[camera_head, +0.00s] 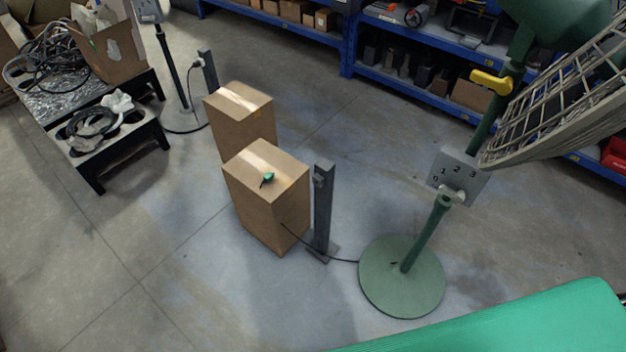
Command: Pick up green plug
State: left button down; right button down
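The green plug (267,177) is small and lies on top of the nearer cardboard box (262,215), near the middle of its upper face. A black cable (345,260) runs from the side of this box, past the foot of a dark post, to the round green base of a fan stand. Neither of my grippers shows in the head view, and nothing is touching the plug.
A dark post (324,210) stands just right of the box. The green fan stand (402,275) with its caged head (570,95) stands further right. Another box (240,118) is behind. A low black table (110,130) is left. Blue shelves (430,85) line the back. Front-left floor is clear.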

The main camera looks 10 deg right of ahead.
aim_at(268, 177)
jog(key=j+z, duration=0.1)
jog(key=z, duration=0.4)
jog(key=i+j+z, duration=0.1)
jog(key=z, duration=0.35)
jog(key=i+j+z, duration=0.15)
jog(key=j+z, duration=0.2)
jog(key=j, duration=0.7)
jog(key=j+z, duration=0.4)
jog(key=j, duration=0.6)
jog(key=i, duration=0.15)
jog(key=i+l+u, duration=0.55)
jog(key=l, duration=0.45)
jog(key=i, duration=0.1)
